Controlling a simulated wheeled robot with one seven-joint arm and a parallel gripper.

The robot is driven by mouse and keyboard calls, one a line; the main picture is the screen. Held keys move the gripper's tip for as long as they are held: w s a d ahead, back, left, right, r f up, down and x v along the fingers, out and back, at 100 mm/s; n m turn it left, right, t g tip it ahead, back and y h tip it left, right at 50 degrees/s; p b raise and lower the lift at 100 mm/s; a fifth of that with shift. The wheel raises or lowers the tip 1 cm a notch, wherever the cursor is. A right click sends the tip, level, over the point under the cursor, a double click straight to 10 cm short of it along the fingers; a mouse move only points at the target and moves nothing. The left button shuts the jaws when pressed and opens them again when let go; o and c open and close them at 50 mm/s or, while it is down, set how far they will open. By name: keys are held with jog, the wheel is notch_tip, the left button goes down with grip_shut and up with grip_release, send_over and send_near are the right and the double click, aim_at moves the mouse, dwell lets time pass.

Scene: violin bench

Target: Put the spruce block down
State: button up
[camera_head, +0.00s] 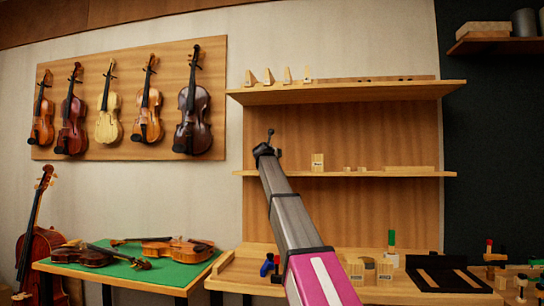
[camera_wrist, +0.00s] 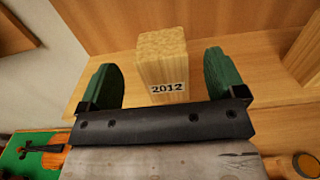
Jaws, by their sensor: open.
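The spruce block (camera_wrist: 162,60) is pale, with a "2012" label on its near face. In the wrist view it stands upright on a wooden shelf between the two green fingers of my gripper (camera_wrist: 160,68). The fingers are open, with a gap on each side of the block. In the head view my gripper (camera_head: 268,147) is at the left part of the middle shelf (camera_head: 345,174), and my arm hides most of what is there.
The upper shelf (camera_head: 345,93) is above. Below are a workbench with a black tray (camera_head: 445,275) and a green-topped table (camera_head: 130,264) with violins.

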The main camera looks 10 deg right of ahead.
jog(key=v, duration=0.6)
dwell(0.3)
